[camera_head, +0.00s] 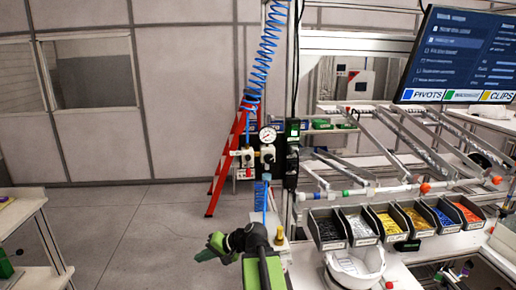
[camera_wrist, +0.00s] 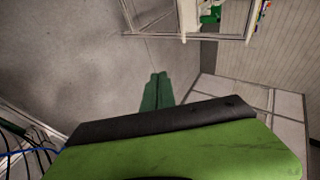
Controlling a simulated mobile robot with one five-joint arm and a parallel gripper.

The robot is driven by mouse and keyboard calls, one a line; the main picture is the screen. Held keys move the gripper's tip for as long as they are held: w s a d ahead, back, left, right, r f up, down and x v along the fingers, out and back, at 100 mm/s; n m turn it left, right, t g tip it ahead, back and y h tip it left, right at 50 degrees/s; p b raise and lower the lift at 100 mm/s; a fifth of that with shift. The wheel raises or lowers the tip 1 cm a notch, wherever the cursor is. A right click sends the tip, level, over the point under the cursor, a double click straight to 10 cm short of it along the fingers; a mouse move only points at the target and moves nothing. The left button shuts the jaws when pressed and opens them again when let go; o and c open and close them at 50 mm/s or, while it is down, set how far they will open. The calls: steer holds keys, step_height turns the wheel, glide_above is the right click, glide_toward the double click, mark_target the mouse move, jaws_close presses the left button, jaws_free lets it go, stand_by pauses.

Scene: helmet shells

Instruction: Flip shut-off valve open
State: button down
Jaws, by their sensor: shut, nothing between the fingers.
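A compressed-air unit is mounted on the post at the centre of the head view, with a round white pressure gauge (camera_head: 267,135) and a black regulator (camera_head: 268,154) under it. A small pale valve body (camera_head: 247,155) sits at its left side and looks like the shut-off valve. Its handle position is too small to tell. My gripper (camera_head: 200,256) is low in front of the unit, pointing left, well below and apart from the valve. In the wrist view, its green fingers (camera_wrist: 157,82) are together and empty, over grey floor. The valve is not visible in the wrist view.
A blue coiled hose (camera_head: 264,60) hangs above the unit. A red ladder (camera_head: 222,165) stands behind it. Several parts bins (camera_head: 327,230) and a white helmet shell (camera_head: 354,268) are on the bench to the right. Another bench (camera_head: 30,205) is at far left; open floor lies between.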

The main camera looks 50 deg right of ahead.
steer(key=s+d+r+m+t+p, duration=0.2)
steer(key=d+r+p, duration=0.5)
steer(key=r, duration=0.6)
steer(key=s+d+r+m+t+h, duration=0.3)
steer(key=s+d+r, duration=0.2)
steer(key=d, duration=0.5)
steer(key=s+d+r+m+t+h, duration=0.3)
steer(key=s+d+r+m+h, duration=0.1)
steer(key=s+d, duration=0.4)
steer(key=shift+s+d+r+m, duration=0.35)
steer(key=shift+d+r, duration=0.3)
steer(key=shift+d, duration=0.45)
steer(key=shift+w, duration=0.1)
glide_toward(248, 168)
steer(key=w+d+f, duration=0.3)
steer(key=d, duration=0.2)
steer(key=shift+w+a+r+t, duration=0.1)
steer(key=shift+w+a+t, duration=0.05)
steer(key=shift+w+a, duration=0.55)
steer(key=shift+w+a+r+t, duration=0.15)
steer(key=shift+w+a, duration=0.25)
steer(key=shift+w, duration=0.45)
